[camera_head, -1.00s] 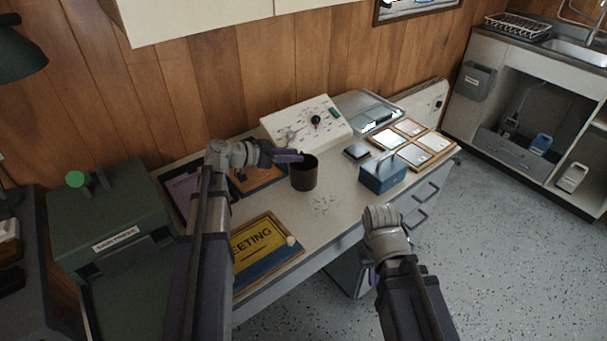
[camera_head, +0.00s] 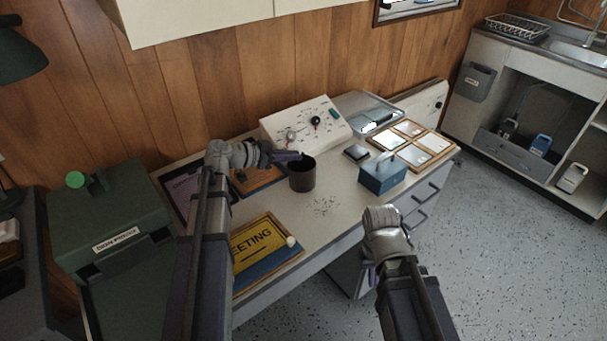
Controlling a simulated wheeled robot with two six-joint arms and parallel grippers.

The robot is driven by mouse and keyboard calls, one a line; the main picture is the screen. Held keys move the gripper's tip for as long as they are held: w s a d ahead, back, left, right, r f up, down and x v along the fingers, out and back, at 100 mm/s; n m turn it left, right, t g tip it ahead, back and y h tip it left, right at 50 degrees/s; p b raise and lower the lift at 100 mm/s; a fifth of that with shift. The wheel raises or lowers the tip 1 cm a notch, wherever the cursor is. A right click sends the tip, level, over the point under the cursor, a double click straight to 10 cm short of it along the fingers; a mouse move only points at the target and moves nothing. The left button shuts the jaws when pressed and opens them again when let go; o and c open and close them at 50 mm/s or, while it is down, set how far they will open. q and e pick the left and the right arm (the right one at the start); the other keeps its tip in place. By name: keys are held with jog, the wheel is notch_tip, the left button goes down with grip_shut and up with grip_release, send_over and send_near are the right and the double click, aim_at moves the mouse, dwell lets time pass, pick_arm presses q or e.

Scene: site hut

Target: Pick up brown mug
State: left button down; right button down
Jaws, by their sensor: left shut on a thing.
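The brown mug (camera_head: 303,177) is a dark, upright cylinder on the pale desk, left of the blue box. My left gripper (camera_head: 298,157) reaches in from the left and is shut on the mug's rim at its upper left side. The mug's base looks to be at desk level; I cannot tell whether it is clear of the surface. My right gripper (camera_head: 373,272) is low at the desk's front right, away from the mug. Its fingers are mostly hidden behind its own wrist.
A blue box with a handle (camera_head: 384,178) stands right of the mug. A white control panel (camera_head: 303,124) is behind. A yellow meeting sign (camera_head: 255,241) lies in front. Framed panels (camera_head: 438,158) lie at the right end. A green sign press (camera_head: 110,215) stands left.

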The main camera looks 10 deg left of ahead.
dwell(0.8)
pick_arm(q)
notch_tip(320, 180, up, 10)
jog(key=p, duration=1)
